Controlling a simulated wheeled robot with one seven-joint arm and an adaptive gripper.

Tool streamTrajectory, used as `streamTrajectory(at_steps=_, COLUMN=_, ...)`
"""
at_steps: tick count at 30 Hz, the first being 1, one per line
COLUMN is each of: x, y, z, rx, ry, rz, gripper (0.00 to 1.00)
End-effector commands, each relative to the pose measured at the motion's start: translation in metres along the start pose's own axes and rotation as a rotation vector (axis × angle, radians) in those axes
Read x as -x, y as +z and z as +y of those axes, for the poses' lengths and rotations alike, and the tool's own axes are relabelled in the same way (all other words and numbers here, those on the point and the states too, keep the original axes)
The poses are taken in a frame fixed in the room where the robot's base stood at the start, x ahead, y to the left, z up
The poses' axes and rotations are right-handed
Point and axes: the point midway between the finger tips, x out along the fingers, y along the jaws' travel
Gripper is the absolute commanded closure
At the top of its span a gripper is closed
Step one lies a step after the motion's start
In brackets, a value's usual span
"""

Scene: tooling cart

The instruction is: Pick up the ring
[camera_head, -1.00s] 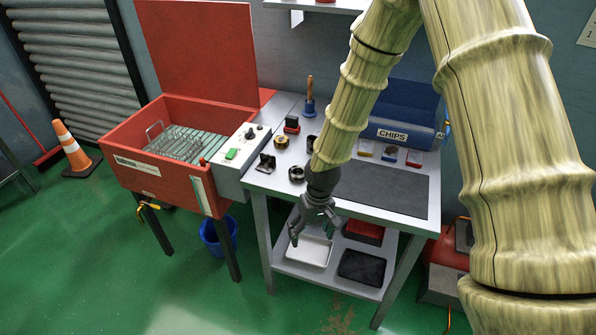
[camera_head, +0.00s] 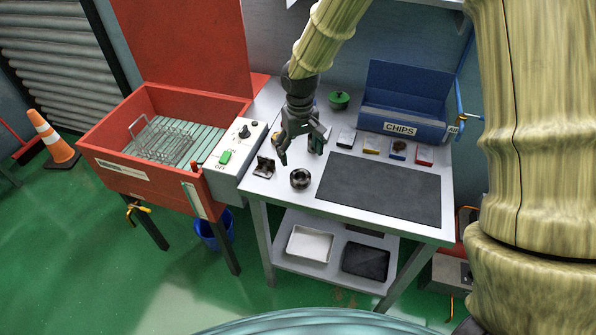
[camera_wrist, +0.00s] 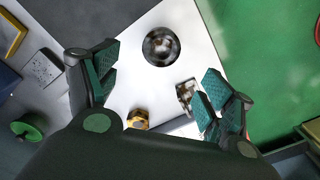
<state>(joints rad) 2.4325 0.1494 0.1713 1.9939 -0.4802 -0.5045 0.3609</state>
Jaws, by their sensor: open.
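The ring (camera_head: 300,179) is dark metal and lies on the light grey cart top, left of the dark mat. It also shows near the top middle of the wrist view (camera_wrist: 161,47), round and dark with a mottled centre. My gripper (camera_head: 300,152) is open and empty, pointing down above the cart top, just behind the ring in the head view. In the wrist view its two green-padded fingers stand wide apart, and the ring appears between and beyond them. The ring is fully in sight in the head view.
A small dark bracket (camera_head: 264,167) lies left of the ring. A brass nut (camera_wrist: 138,118) is below the ring in the wrist view. A green-topped item (camera_head: 339,99) stands behind, near the blue CHIPS bin (camera_head: 400,129). The dark mat (camera_head: 380,187) is clear.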

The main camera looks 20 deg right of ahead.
Motion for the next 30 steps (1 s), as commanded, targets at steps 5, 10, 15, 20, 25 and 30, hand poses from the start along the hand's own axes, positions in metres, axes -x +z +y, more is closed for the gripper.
streamTrajectory(at_steps=5, x=-0.022, y=0.0, z=0.0, rx=0.001, ry=0.0, rz=-0.002, gripper=0.19)
streamTrajectory(at_steps=10, x=-0.038, y=0.0, z=0.0, rx=0.001, ry=-0.001, rz=-0.001, gripper=0.19)
streamTrajectory(at_steps=15, x=-0.044, y=0.0, z=0.0, rx=0.001, ry=-0.001, rz=0.0, gripper=0.19)
streamTrajectory(at_steps=20, x=-0.051, y=0.001, z=0.0, rx=0.0, ry=-0.001, rz=-0.002, gripper=0.19)
streamTrajectory(at_steps=25, x=-0.067, y=0.003, z=0.0, rx=0.001, ry=-0.001, rz=-0.003, gripper=0.19)
streamTrajectory(at_steps=30, x=-0.083, y=0.002, z=0.001, rx=0.001, ry=0.0, rz=-0.001, gripper=0.19)
